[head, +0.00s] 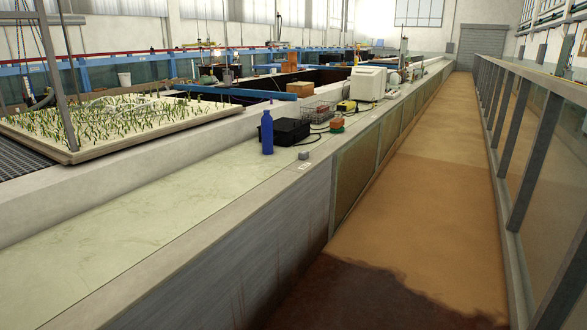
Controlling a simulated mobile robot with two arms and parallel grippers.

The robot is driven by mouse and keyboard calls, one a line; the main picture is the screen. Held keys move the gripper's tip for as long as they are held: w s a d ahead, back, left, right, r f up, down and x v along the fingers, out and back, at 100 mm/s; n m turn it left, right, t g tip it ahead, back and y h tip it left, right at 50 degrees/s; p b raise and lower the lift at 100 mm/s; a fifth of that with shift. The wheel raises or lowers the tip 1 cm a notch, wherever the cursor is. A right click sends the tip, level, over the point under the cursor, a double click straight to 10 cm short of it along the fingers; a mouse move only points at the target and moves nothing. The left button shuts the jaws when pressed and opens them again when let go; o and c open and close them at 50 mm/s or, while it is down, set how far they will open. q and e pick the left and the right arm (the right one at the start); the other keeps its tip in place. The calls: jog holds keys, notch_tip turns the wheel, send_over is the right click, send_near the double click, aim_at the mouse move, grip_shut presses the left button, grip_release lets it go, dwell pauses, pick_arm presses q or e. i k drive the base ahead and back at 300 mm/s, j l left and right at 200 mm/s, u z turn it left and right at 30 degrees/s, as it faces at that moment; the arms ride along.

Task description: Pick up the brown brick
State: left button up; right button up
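A small orange-brown block (337,122) sits on the long pale ledge (390,108), right of a black box, with a strip of green at its lower edge. It is the only small brown block-like thing I can make out there, but it is too small to tell surely that it is the brick. Neither of my grippers shows in the head view.
A blue bottle (267,132), a black box (286,131), a wire rack (319,111), a small grey box (304,155) and a white monitor (368,83) stand on the ledge. A tray of green plants (100,115) is left. The brown walkway (430,190) is clear, with a railing on its right.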

aim_at(336, 124)
jog(key=i+l, duration=0.9)
jog(key=i+l+u, duration=0.15)
jog(key=i+l, duration=1.6)
jog(key=i, duration=0.2)
jog(key=i+l+u, duration=0.15)
jog(key=i+l, duration=0.65)
jog(key=i, duration=0.2)
jog(key=i+l, duration=0.3)
jog(key=i, duration=0.25)
jog(key=i+l+u, duration=0.1)
jog(key=i+l, duration=0.15)
jog(key=i, duration=0.25)
jog(key=i+l, duration=0.3)
jog(key=i, duration=0.25)
jog(key=i+l+u, duration=0.1)
jog(key=l, duration=0.25)
jog(key=i+l, duration=0.3)
jog(key=i+l+u, duration=0.15)
jog(key=l, duration=0.3)
jog(key=i+l+u, duration=0.1)
jog(key=i+l, duration=0.15)
jog(key=l, duration=0.15)
